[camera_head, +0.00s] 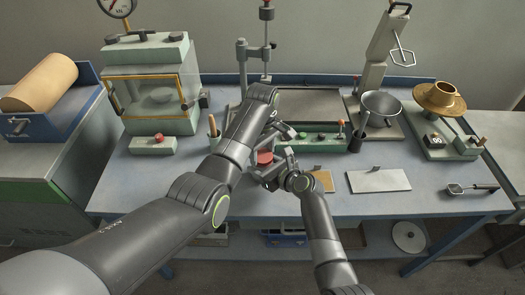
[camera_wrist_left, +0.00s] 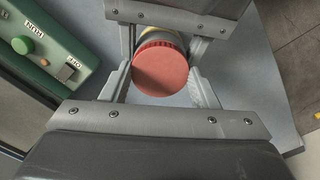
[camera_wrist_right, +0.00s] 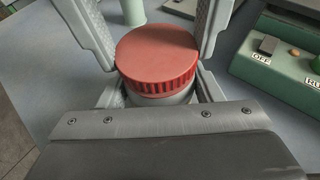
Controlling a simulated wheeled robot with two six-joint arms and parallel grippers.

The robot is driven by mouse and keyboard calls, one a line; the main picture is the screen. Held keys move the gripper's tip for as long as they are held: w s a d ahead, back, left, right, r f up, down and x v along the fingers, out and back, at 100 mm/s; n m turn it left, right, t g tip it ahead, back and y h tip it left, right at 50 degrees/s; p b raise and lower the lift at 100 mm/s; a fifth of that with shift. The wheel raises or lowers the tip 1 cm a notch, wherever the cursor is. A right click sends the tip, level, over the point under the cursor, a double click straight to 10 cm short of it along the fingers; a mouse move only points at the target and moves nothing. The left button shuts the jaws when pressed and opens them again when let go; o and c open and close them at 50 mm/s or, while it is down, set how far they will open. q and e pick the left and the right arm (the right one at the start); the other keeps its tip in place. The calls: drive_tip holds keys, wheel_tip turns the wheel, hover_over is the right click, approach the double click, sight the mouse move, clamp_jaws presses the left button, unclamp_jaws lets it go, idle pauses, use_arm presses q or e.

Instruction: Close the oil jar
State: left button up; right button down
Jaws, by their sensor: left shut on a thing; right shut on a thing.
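The oil jar has a round red lid (camera_head: 264,158) and is held between my two grippers at the middle of the bench. In the right wrist view the lid (camera_wrist_right: 157,52) sits level on top of the pale jar body (camera_wrist_right: 165,98); threads and any gap are hidden. In the left wrist view the lid (camera_wrist_left: 160,70) faces the camera, with a bit of yellowish jar beyond it. My left gripper (camera_head: 277,148) is shut with its fingers at the lid's sides. My right gripper (camera_head: 270,178) is shut on the jar body below the lid.
A green control box (camera_head: 315,142) with switches stands just behind. A tan plate (camera_head: 322,180) and a white plate (camera_head: 378,181) lie to the right. A glass-fronted chamber (camera_head: 155,85) stands back left, a bowl (camera_head: 381,104) back right.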

use_arm(q)
drive_tip(key=m, duration=1.3)
drive_tip(key=shift+m, duration=0.3)
drive_tip(key=m, duration=0.4)
drive_tip(key=shift+m, duration=0.4)
drive_tip(key=m, duration=0.4)
drive_tip(key=shift+m, duration=0.3)
drive_tip(key=m, duration=0.4)
drive_tip(key=shift+m, duration=0.3)
drive_tip(key=m, duration=0.4)
drive_tip(key=shift+m, duration=0.3)
drive_tip(key=m, duration=0.5)
drive_tip(key=o, duration=1.2)
drive_tip(key=shift+f, duration=0.1)
drive_tip(key=shift+c, duration=0.2)
